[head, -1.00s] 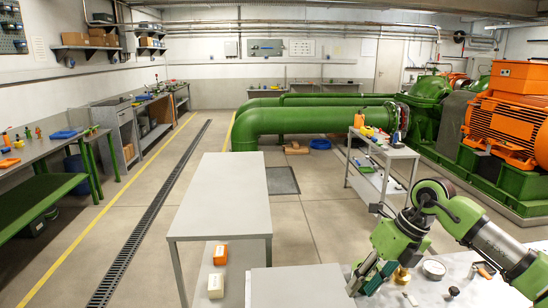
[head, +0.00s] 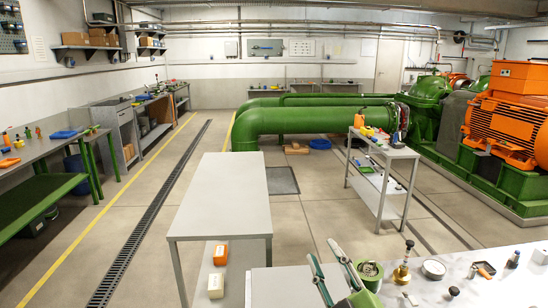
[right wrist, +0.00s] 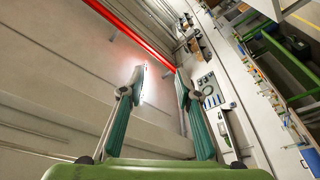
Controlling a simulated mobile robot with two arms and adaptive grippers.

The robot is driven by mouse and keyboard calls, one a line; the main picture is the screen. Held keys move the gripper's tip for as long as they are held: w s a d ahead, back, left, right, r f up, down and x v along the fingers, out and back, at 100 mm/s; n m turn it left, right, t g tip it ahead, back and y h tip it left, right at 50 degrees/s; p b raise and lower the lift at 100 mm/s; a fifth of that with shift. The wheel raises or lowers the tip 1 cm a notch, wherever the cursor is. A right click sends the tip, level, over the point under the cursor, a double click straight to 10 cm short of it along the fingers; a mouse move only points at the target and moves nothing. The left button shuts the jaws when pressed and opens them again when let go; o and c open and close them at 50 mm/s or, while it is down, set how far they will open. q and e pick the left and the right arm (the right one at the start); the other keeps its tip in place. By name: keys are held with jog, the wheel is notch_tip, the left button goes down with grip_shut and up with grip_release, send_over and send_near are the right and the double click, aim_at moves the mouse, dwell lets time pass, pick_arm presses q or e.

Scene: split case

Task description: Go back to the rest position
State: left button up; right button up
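My right gripper (head: 322,249) is at the bottom of the head view, fingers pointing up, left of the parts on the white worktop (head: 470,290). It also shows in the right wrist view (right wrist: 160,74), its two teal fingers apart with nothing between them. A green round housing part (head: 370,271) stands on the worktop just right of the gripper, partly cut by my arm. A brass piece with a dark knob (head: 402,270) and a round pale dish (head: 433,268) stand beside it. My left gripper is not in view.
An orange-handled tool (head: 484,269), a dark cylinder (head: 513,259) and small parts lie further right. A grey cart (head: 392,152) stands behind. Open floor lies between.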

jog(key=s+d+f+m+g+h, duration=0.35)
jog(key=s+d+f, duration=0.2)
jog(key=f, duration=0.45)
jog(key=s+d+f+m+g+h, duration=0.2)
jog(key=s+d+f+m+g, duration=0.4)
jog(key=f, duration=0.5)
jog(key=s+a+f+g, duration=0.1)
jog(key=s+f+g, duration=0.3)
jog(key=s, duration=0.6)
jog(key=s+a+f+g, duration=0.1)
jog(key=s+f+g, duration=0.3)
jog(key=s, duration=0.7)
notch_tip(320, 180, down, 30)
jog(key=b, duration=0.5)
jog(key=s+d+f+b, duration=0.1)
jog(key=s+f+b, duration=0.1)
jog(key=s+f, duration=0.7)
jog(key=s+d+f+b, duration=0.2)
jog(key=s+f, duration=0.7)
jog(key=f, duration=0.5)
jog(key=shift+n+g+b, duration=0.35)
jog(key=shift+g+b, duration=0.1)
jog(key=shift+b, duration=0.05)
